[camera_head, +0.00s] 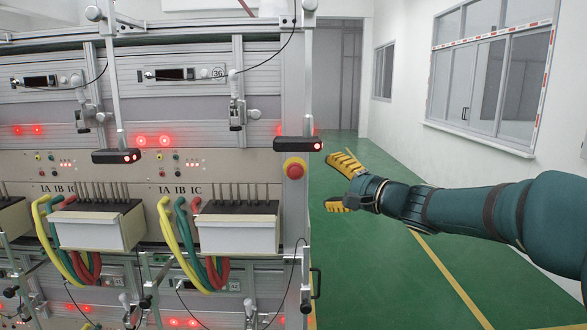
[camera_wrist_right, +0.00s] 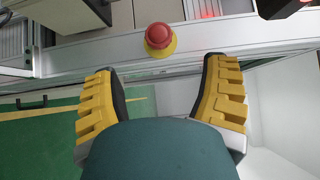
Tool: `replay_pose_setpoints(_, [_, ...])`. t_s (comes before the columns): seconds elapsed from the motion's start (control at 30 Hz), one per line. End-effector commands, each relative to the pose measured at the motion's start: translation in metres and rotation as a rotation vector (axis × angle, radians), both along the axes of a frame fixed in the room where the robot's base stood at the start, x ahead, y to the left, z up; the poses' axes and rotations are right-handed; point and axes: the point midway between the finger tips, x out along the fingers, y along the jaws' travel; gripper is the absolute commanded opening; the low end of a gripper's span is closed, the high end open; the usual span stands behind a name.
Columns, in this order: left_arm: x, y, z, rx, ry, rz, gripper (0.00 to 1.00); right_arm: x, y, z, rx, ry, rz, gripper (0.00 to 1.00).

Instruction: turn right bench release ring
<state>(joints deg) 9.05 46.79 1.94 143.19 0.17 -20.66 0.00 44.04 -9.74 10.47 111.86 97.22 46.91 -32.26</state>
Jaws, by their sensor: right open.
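My left gripper is in neither view.
The meter bench (camera_head: 150,160) fills the left side, with thick cables, grey boxes (camera_head: 238,234) and red lights. A black scanner bar (camera_head: 298,144) juts out just above the button. A black handle (camera_head: 316,283) sticks out below. Green floor (camera_head: 400,240) is clear to the right.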

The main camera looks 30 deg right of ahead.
Motion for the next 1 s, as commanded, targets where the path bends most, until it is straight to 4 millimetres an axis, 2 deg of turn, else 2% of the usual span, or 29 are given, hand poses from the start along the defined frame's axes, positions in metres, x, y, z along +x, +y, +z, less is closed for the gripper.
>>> replay_pose_setpoints(0.03, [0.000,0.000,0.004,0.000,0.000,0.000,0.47,0.011,0.003,0.000,0.003,0.002,0.003,0.73])
replay_pose_setpoints(0.3, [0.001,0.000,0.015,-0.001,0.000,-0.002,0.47,0.063,0.015,0.001,0.003,0.003,0.003,0.73])
replay_pose_setpoints(0.5, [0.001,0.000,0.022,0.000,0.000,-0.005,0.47,0.091,0.022,0.001,0.002,0.003,0.002,0.73])
replay_pose_setpoints(0.7, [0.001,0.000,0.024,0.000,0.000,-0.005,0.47,0.103,0.025,0.000,0.001,0.002,0.001,0.73])
replay_pose_setpoints(1.0, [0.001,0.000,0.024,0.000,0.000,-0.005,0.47,0.104,0.025,-0.001,0.001,0.002,0.000,0.74])
